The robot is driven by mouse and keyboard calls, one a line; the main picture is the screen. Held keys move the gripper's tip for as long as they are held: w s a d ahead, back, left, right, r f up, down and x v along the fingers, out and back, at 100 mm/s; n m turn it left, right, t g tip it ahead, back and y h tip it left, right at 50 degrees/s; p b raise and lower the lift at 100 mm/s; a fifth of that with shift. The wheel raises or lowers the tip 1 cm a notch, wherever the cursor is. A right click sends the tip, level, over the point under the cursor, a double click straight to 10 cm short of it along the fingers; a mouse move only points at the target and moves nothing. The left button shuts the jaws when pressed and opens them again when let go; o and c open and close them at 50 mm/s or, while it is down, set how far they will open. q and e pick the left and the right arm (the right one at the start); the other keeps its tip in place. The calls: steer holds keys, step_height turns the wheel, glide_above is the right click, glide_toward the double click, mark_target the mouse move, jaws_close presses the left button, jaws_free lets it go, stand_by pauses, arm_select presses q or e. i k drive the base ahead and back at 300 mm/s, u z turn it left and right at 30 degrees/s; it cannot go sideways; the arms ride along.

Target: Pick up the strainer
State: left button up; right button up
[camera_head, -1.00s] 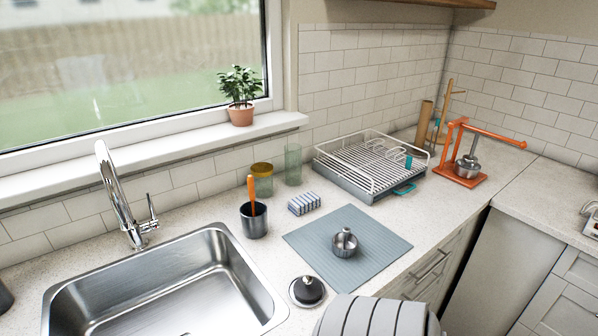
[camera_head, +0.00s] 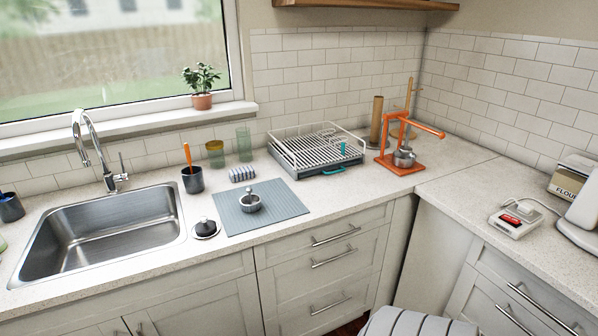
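A small metal cup with a round knob (camera_head: 250,201), which looks like a strainer, stands on the blue-grey drying mat (camera_head: 284,213) right of the sink. A round light disc with a black knob (camera_head: 205,228) lies on the counter just left of the mat; I cannot tell whether it is a plug or a strainer. A similar metal piece (camera_head: 404,157) sits on the base of the orange press stand (camera_head: 387,140) at the back corner. Neither of my grippers is in view.
A sink (camera_head: 105,229) with a tall faucet (camera_head: 90,146) is at left. A dark cup with an orange handle (camera_head: 193,179), a striped sponge (camera_head: 242,174) and a dish rack (camera_head: 312,153) stand behind the mat. A scale (camera_head: 515,222) is at right. A grey rounded, striped shape (camera_head: 410,322) shows at the bottom.

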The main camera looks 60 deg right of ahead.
mark_target(250, 199)
steer(key=k, duration=0.3)
steer(key=z, duration=2.2)
steer(key=i, duration=0.35)
steer(key=z, duration=0.1)
